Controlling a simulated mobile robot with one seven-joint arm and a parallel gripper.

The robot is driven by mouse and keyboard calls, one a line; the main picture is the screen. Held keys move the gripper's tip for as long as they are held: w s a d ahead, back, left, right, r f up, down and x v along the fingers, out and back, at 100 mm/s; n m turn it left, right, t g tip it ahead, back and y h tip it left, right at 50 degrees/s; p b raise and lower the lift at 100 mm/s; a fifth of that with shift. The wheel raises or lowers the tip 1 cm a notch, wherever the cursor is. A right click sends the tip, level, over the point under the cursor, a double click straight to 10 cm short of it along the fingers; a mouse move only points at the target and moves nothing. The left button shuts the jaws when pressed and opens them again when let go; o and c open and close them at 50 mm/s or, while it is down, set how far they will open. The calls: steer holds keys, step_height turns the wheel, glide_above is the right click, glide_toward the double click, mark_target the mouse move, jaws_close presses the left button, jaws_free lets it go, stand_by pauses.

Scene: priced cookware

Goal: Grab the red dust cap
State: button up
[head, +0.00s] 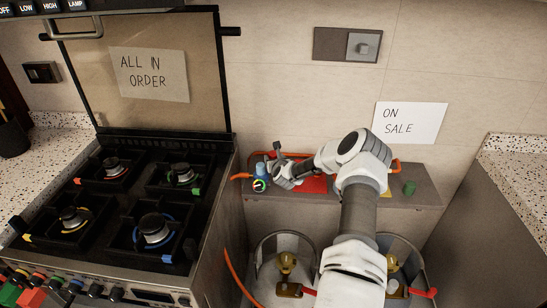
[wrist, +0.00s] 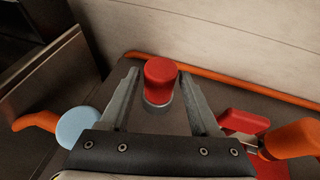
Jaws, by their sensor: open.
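The red dust cap (wrist: 160,72) shows in the wrist view as a short red cylinder on a grey metal collar. It stands between the two fingers of my gripper (wrist: 159,78), with a visible gap on each side. My gripper is open and holds nothing. In the head view my gripper (head: 278,163) is over the left part of the grey ledge (head: 425,195) behind the cylinders. I cannot make out the red cap there; my gripper probably covers it.
A light blue round cap (wrist: 77,128) with an orange hose is left of my gripper. A red handle (wrist: 245,122) and orange fitting (wrist: 297,138) are close on the right. An orange pipe (wrist: 225,82) runs along the wall behind. The stove (head: 155,215) stands left of the ledge.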

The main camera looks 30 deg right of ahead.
steer(key=shift+w+f, duration=0.15)
steer(key=shift+w, duration=0.05)
jaws_close()
stand_by(0.4)
